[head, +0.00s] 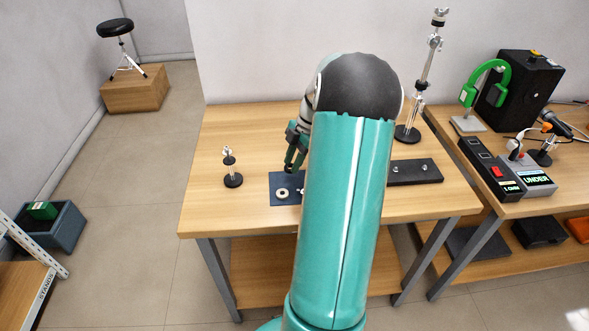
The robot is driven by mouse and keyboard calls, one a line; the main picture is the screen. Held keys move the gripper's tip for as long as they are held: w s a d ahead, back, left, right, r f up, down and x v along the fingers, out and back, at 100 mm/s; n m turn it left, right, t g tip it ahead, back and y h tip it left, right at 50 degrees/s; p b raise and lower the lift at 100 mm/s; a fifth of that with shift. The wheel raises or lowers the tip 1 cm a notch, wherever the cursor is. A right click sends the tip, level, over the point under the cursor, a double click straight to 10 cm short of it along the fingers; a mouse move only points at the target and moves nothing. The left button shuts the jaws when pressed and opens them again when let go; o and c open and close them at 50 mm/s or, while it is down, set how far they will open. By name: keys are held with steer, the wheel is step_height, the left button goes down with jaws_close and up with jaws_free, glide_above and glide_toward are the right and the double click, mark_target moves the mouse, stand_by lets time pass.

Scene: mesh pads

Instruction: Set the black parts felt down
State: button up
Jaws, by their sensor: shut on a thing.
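My gripper (292,166) points down over the back edge of a dark blue mat (276,200) on the wooden table. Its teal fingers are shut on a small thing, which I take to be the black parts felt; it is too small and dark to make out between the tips. A pale ring with a dark centre (282,193) lies on the mat, and another small pale part shows beside it at my arm's edge. My arm hides the mat's right side.
A short black-based stand (232,178) stands left of the mat. A black slab with small fittings (415,172) and a tall metal stand (407,133) are to the right. The table's front left is clear. A second table (548,205) holds devices.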

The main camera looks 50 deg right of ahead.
mark_target(290, 179)
steer(key=shift+w+d+f, duration=0.2)
steer(key=shift+d+f, duration=0.2)
steer(key=shift+f, duration=0.15)
steer(key=shift+w+d+f, duration=0.2)
steer(key=shift+d+f, duration=0.2)
steer(key=shift+f, duration=0.1)
steer(key=shift+w+d+f, duration=0.1)
steer(key=shift+f, duration=1.55)
steer(key=shift+f, duration=0.1)
steer(key=o, duration=0.9)
steer(key=v, duration=1.2)
